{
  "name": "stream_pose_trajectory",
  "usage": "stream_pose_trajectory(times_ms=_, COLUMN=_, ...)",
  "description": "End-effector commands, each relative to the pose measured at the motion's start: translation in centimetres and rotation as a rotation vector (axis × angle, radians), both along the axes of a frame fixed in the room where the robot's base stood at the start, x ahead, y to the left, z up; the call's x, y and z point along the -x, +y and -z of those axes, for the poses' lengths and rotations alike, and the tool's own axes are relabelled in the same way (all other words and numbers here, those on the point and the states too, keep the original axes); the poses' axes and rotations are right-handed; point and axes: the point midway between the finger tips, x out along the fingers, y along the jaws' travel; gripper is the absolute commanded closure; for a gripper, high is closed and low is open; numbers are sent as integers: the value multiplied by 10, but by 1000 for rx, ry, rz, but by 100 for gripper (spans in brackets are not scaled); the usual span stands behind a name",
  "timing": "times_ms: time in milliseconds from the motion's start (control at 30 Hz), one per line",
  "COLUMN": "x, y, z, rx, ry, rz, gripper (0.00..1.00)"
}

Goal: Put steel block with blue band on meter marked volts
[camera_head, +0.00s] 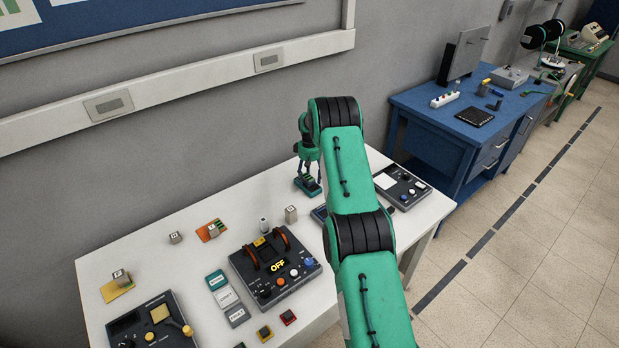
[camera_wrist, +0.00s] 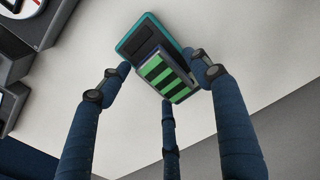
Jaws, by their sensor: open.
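My gripper (camera_head: 308,165) is open over a teal-edged item (camera_head: 306,186) at the table's back edge. In the wrist view my gripper (camera_wrist: 162,76) has its fingers spread around that item, a dark piece with green stripes (camera_wrist: 166,78) on a teal base (camera_wrist: 138,34). I cannot tell whether the fingers touch it. Small steel blocks stand on the table: one beside the switch box (camera_head: 291,214), one further left (camera_head: 175,237). No blue band can be made out on them. A white dial with a red mark (camera_wrist: 20,6) is partly cut off in the wrist view; its marking is unreadable.
The white table (camera_head: 250,200) also holds a switch box reading OFF (camera_head: 275,267), an orange card with a block (camera_head: 212,231), a yellow card with a block (camera_head: 118,290), a knobbed panel (camera_head: 150,325) and a right-hand panel (camera_head: 402,187). My arm hides part of the table.

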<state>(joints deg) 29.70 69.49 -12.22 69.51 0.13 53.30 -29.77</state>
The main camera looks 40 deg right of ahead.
Motion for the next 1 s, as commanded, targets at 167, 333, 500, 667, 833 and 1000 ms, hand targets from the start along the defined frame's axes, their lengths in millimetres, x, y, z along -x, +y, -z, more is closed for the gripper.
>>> stream_pose_trajectory(times_ms=167, x=-1, y=0, z=-12, rx=1, ry=-1, rz=0, gripper=37)
stream_pose_trajectory(times_ms=333, x=-1, y=0, z=-34, rx=1, ry=-2, rz=0, gripper=37)
stream_pose_trajectory(times_ms=500, x=-1, y=-1, z=-61, rx=1, ry=-2, rz=0, gripper=37)
stream_pose_trajectory(times_ms=667, x=-1, y=-1, z=-88, rx=1, ry=-1, rz=0, gripper=37)
stream_pose_trajectory(times_ms=833, x=-1, y=-1, z=-108, rx=0, ry=-1, rz=0, gripper=37)
stream_pose_trajectory(times_ms=1000, x=-1, y=-1, z=-119, rx=0, ry=0, rz=0, gripper=37)
